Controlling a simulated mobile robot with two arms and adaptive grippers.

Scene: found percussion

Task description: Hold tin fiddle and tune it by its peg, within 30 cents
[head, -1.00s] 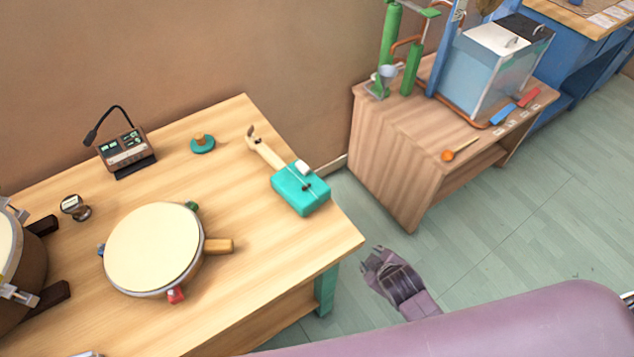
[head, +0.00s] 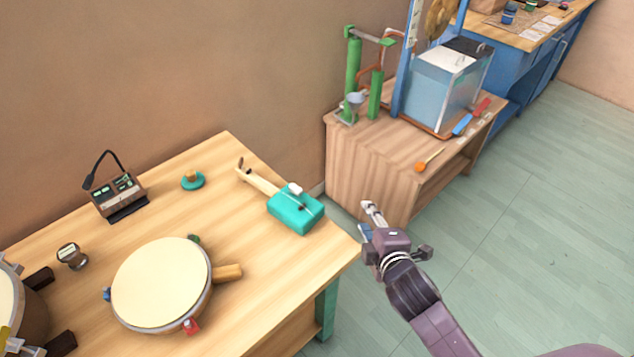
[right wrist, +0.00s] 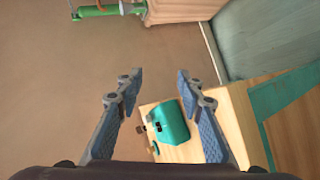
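The tin fiddle (head: 296,211) lies on the wooden table near its right edge. It has a teal tin body, a pale wooden neck (head: 263,183) pointing to the back left, and a small dark peg (head: 240,163) at the neck's end. It also shows in the right wrist view, as a teal body (right wrist: 172,121) beyond my fingers. My right gripper (head: 371,212) is to the right of the fiddle, apart from it, past the table edge. In the right wrist view my right gripper (right wrist: 159,76) has its fingers wide apart with nothing between them. My left gripper is not in view.
A round drum (head: 160,283) with a wooden handle stands left of the fiddle. A tuner-like device (head: 118,195) with a bent stalk and a teal disc (head: 192,181) stand behind. A wooden cabinet (head: 370,165) with a tank stands to the right. Table space before the fiddle is clear.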

